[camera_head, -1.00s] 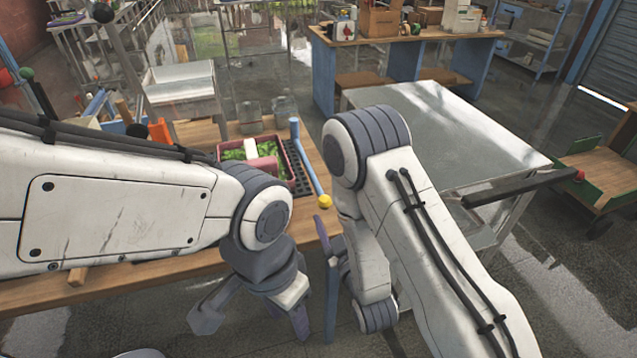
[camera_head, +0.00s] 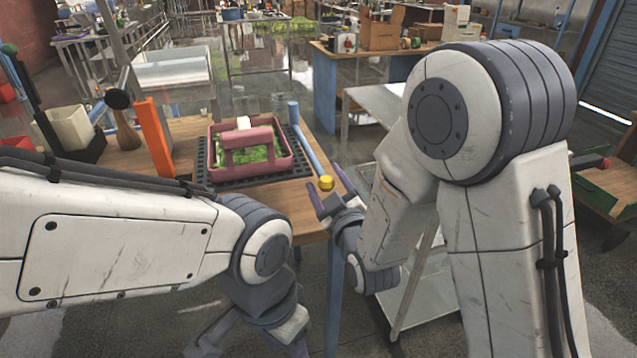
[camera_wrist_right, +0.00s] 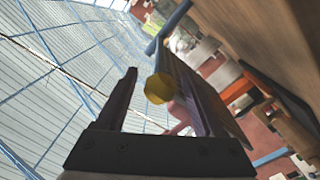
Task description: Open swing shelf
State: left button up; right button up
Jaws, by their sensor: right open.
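A blue bar (camera_head: 304,140) with a yellow knob (camera_head: 326,183) on its near end lies along the right end of the wooden table. My right gripper (camera_head: 331,194) is open at the knob, with one finger on each side of it. In the right wrist view the yellow knob (camera_wrist_right: 158,88) shows between the open fingers, the blue bar running away behind it; I cannot tell if they touch. My left gripper (camera_head: 248,343) is low at the bottom edge, fingers spread, partly cut off. I cannot make out a swing shelf for certain.
A pink basket (camera_head: 214,161) with green contents sits on a black perforated mat on the wooden table (camera_head: 187,126). An orange upright piece (camera_head: 153,138) stands left of it. A metal cart (camera_head: 432,310) is partly hidden behind my right arm.

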aim_at(318, 166)
jog(key=shift+p+x, duration=0.55)
jog(key=shift+x, duration=2)
grip_shut()
